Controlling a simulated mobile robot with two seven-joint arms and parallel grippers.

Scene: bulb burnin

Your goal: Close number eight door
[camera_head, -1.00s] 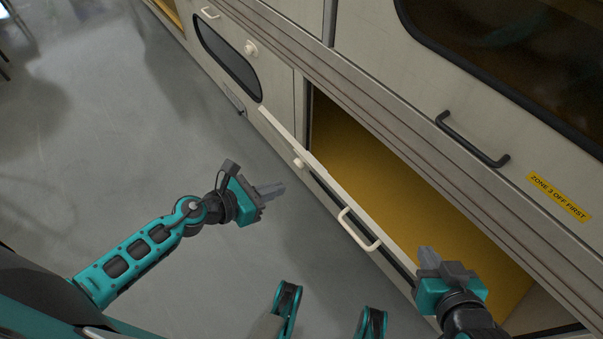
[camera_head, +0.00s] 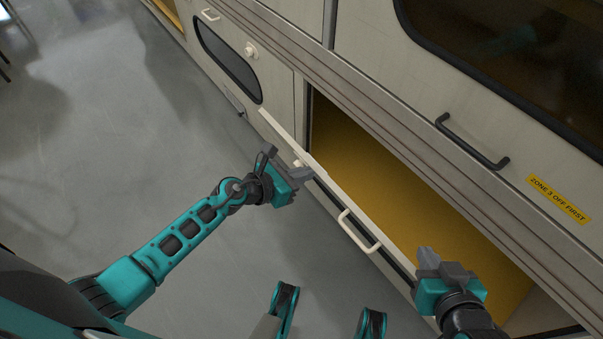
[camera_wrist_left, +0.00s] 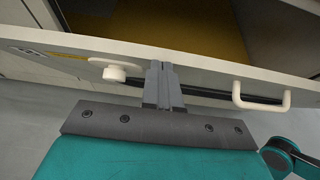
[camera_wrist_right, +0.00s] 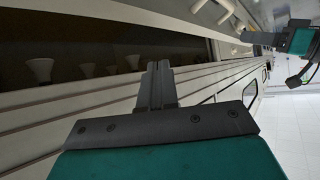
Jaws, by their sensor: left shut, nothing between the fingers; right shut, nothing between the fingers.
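The lower cabinet door (camera_head: 332,196) stands partly open, hinged low, with the yellow interior (camera_head: 385,185) showing behind it. It has a cream bar handle (camera_head: 359,231) and a round cream knob (camera_head: 298,163). No door number is readable. My left gripper (camera_head: 306,174) is shut and empty, its fingertips at the door's outer side close beside the knob. In the left wrist view the door (camera_wrist_left: 215,72) lies just past the shut fingers (camera_wrist_left: 163,85); whether they touch is unclear. My right gripper (camera_head: 428,258) is shut and empty near the door's right end; it also shows in the right wrist view (camera_wrist_right: 157,85).
A closed door with a dark window (camera_head: 228,60) is at the upper left. Above the opening is a panel with a black handle (camera_head: 472,141) and a yellow "ZONE 3 OFF FIRST" label (camera_head: 559,199). The grey floor (camera_head: 130,130) at left is clear.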

